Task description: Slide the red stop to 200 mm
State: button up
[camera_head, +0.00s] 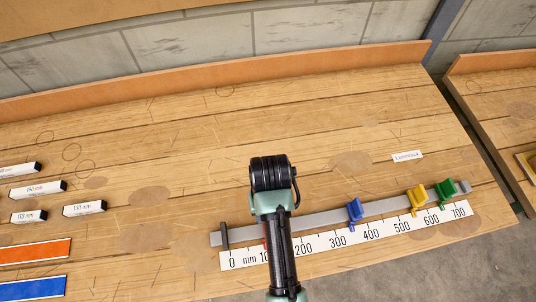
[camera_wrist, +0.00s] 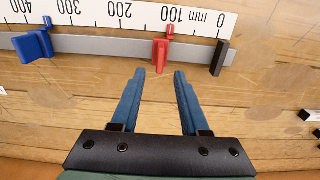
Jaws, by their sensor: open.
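The red stop (camera_wrist: 160,54) sits on the grey rail (camera_wrist: 110,47) near the 100 mark of the white scale (camera_wrist: 135,14) in the wrist view, where the scale appears upside down. My gripper (camera_wrist: 159,72) is open, with its two blue fingertips just at the near end of the red stop, one to each side; I cannot tell whether they touch it. In the head view my arm hides most of the red stop, and only a sliver of red (camera_head: 265,243) shows. The scale (camera_head: 350,236) there runs from 0 at left to 700 at right.
A blue stop (camera_head: 354,210), a yellow stop (camera_head: 416,199) and a green stop (camera_head: 445,194) sit further right on the rail. A dark end post (camera_head: 225,237) stands near 0. Labelled blocks (camera_head: 84,208) lie at left. The rail between red and blue is clear.

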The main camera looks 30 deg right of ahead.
jog(key=f, duration=0.9)
jog(key=shift+w+f, duration=0.15)
jog(key=shift+w, duration=0.05)
jog(key=shift+c, duration=0.2)
grip_shut()
jog(key=shift+d, duration=0.1)
dwell(0.8)
